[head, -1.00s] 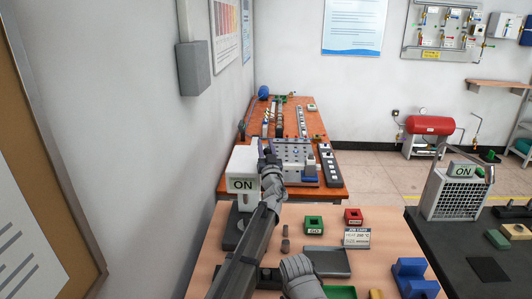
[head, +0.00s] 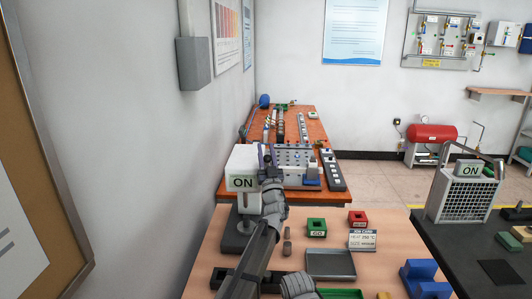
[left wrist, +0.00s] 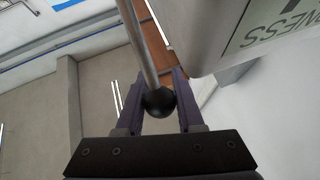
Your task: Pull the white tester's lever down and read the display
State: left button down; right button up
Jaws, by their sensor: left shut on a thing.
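The white tester (head: 241,160) stands at the left end of the near wooden bench, on a dark base (head: 238,238). Its front panel (head: 242,183) seems to read "ON" in the head view. In the left wrist view its pale housing (left wrist: 200,30) fills the upper right, with part of a panel (left wrist: 265,28) showing large upside-down letters. The lever (left wrist: 138,45) is a metal rod ending in a black ball knob (left wrist: 159,102). My left gripper (head: 267,163) is at the tester's right side. In the wrist view its fingers (left wrist: 157,98) are shut on the knob. My right gripper is not seen.
A blue block (head: 420,277) lies at right. A meshed unit (head: 465,196) stands on the dark table.

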pick_arm(q)
jog(key=c, duration=0.5)
grip_release()
jog(key=shift+c, duration=0.2)
jog(key=b+v, duration=0.4)
jog(key=v, duration=0.3)
jog(key=shift+s+f, duration=0.25)
jog(key=shift+s, duration=0.05)
jog(key=shift+d, duration=0.1)
jog(key=shift+s, duration=0.1)
